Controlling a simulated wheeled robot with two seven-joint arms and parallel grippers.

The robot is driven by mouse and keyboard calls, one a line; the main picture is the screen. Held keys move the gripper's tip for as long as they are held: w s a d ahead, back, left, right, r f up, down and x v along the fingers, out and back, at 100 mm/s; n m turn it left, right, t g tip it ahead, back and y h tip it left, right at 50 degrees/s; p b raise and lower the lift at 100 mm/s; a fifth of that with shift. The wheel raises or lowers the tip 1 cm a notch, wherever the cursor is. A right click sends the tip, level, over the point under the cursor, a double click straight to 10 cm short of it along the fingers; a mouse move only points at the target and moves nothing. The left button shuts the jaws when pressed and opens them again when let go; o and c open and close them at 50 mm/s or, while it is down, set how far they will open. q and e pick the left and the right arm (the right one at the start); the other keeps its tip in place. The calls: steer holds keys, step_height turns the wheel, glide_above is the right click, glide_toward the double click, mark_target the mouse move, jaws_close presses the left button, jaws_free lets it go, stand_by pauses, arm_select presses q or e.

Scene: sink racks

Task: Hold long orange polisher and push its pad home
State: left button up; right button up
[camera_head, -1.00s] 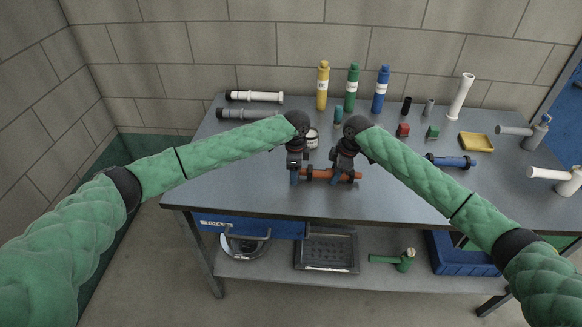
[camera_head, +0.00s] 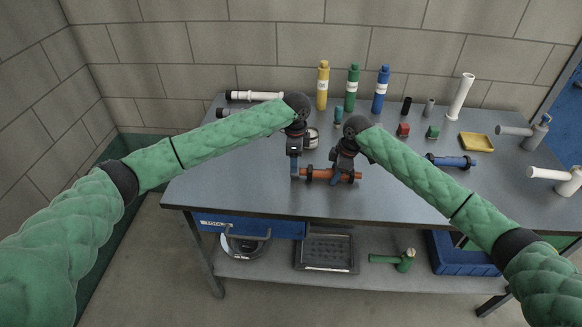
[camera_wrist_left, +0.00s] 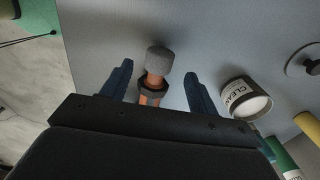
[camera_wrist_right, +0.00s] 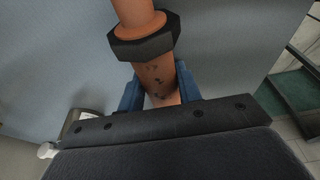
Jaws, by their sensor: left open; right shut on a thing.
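The long orange polisher (camera_head: 322,174) is held level just over or on the table near its front edge; I cannot tell which. My right gripper (camera_head: 338,180) is shut around its orange handle, which also shows in the right wrist view (camera_wrist_right: 158,80) with a dark collar (camera_wrist_right: 145,38) beyond the fingers. My left gripper (camera_head: 295,172) is open at the polisher's left end. In the left wrist view, the grey pad (camera_wrist_left: 159,60) sits at the tip, between and slightly beyond the spread fingers (camera_wrist_left: 158,85), apparently untouched. A little orange shows between pad and dark collar (camera_wrist_left: 153,88).
A white tin (camera_head: 312,138) stands behind the grippers. Yellow (camera_head: 322,88), green (camera_head: 351,90) and blue (camera_head: 381,92) bottles stand at the back. A blue roller-like tool (camera_head: 452,161) and a yellow tray (camera_head: 476,142) lie right.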

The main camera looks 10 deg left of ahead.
stand_by(0.3)
steer(key=o, duration=1)
steer(key=shift+r, duration=0.1)
steer(key=v, duration=1.1)
steer(key=shift+d+r, duration=0.1)
steer(key=shift+r, duration=0.2)
